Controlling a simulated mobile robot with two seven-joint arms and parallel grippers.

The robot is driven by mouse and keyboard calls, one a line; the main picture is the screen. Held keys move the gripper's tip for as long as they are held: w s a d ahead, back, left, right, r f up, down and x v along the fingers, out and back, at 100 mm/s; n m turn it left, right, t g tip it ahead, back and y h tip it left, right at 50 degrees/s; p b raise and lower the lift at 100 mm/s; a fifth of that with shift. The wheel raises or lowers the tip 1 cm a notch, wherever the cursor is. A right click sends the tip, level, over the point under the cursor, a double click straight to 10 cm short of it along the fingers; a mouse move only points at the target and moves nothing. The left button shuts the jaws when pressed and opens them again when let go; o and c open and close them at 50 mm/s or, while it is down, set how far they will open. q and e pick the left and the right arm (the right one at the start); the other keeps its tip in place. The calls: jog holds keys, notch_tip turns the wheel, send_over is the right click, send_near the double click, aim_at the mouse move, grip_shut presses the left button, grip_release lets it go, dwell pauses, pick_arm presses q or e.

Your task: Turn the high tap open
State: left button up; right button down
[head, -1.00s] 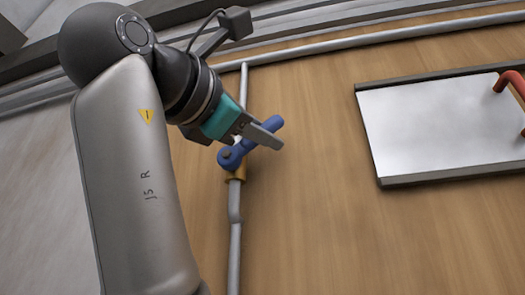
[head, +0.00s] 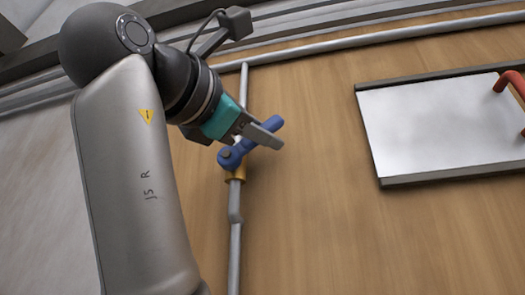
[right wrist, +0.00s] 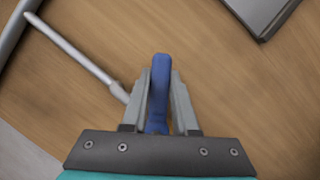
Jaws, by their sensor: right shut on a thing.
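The high tap has a blue lever handle (head: 270,131) on a brass-coloured body (head: 236,171), set in a thin grey pipe on a wooden wall. The lever slants up and to the right from its pivot, at an angle to the pipe. My right gripper (head: 262,137) is shut on the blue lever. In the right wrist view the lever (right wrist: 160,85) stands between the two grey fingers, its end showing past the fingertips. The fingers hide part of the lever in the head view. My left gripper is not in view.
A white panel (head: 440,125) with dark rails and a red handle (head: 508,85) is on the wall at the right. The thin pipe (head: 235,245) runs down below the tap, and a thicker pipe (head: 330,42) crosses above. The wall between tap and panel is bare.

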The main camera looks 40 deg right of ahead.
jog(key=shift+w+a+r+n+t+b, duration=0.15)
jog(key=shift+n+t+b, duration=0.15)
jog(key=shift+n+b, duration=0.5)
jog(key=shift+w+a+r+n+t+b, duration=0.1)
jog(key=shift+n+t+b, duration=0.2)
jog(key=shift+n+b, duration=0.45)
jog(key=shift+w+a+r+n+t+b, duration=0.15)
jog(key=shift+r+n+t+b, duration=0.15)
jog(key=shift+n+b, duration=0.25)
jog(key=shift+w+a+r+n+t+b, duration=0.15)
jog(key=shift+n+t+b, duration=0.15)
jog(key=shift+n, duration=0.3)
jog(key=c, duration=0.7)
grip_release()
jog(key=shift+d, duration=0.1)
